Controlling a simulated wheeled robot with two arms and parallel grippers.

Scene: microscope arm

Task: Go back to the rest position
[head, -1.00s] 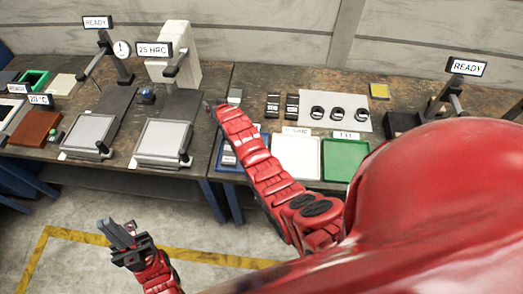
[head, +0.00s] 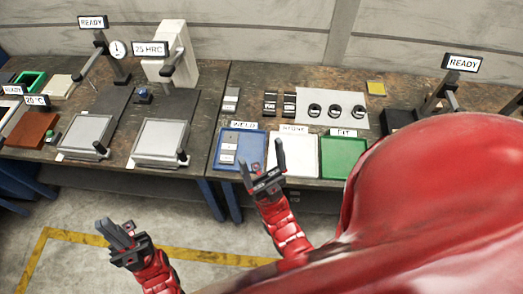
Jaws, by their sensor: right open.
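My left gripper (head: 118,232) hangs over the floor in front of the bench at lower left. Its dark fingers are seen at an angle, and I cannot tell if they are apart. My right gripper (head: 262,153) is open, with its two fingers spread upward in the picture and nothing between them. It shows in front of the bench's near edge, its fingertips overlapping the view of the blue and white trays. Part of my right arm is hidden by my red body.
The blue WELD tray (head: 258,144) holds grey plates (head: 229,147). A white tray (head: 304,163) and a green tray (head: 344,158) stand to its right. Black rings (head: 315,110) lie on a pale sheet behind. Test stations fill the left bench. The floor (head: 80,265) is clear.

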